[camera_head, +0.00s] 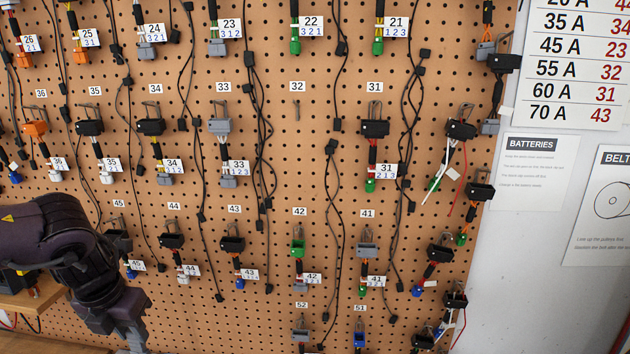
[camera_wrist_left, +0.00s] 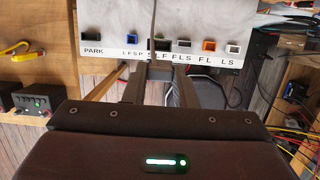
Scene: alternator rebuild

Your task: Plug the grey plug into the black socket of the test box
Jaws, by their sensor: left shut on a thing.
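The white front panel of the test box (camera_wrist_left: 112,20) is at the top of the left wrist view, with a row of coloured sockets. The black socket (camera_wrist_left: 91,39) is at the row's left end, above the word PARK. My left gripper (camera_wrist_left: 161,72) is shut on a small greyish thing, apparently the grey plug, mostly hidden between the fingertips. A thin dark cable (camera_wrist_left: 153,18) runs up from there across the panel. The fingertips are right of the black socket and below the row; the gap to the panel cannot be judged. My right gripper is not in view.
A blue socket (camera_wrist_left: 132,40) and an orange socket (camera_wrist_left: 209,45) share the row. A black box (camera_wrist_left: 33,101) with a green light stands left, near a yellow lead (camera_wrist_left: 16,50). A pegboard (camera_head: 265,190) of hanging pigtails fills the head view; hook 32 (camera_head: 296,108) is empty.

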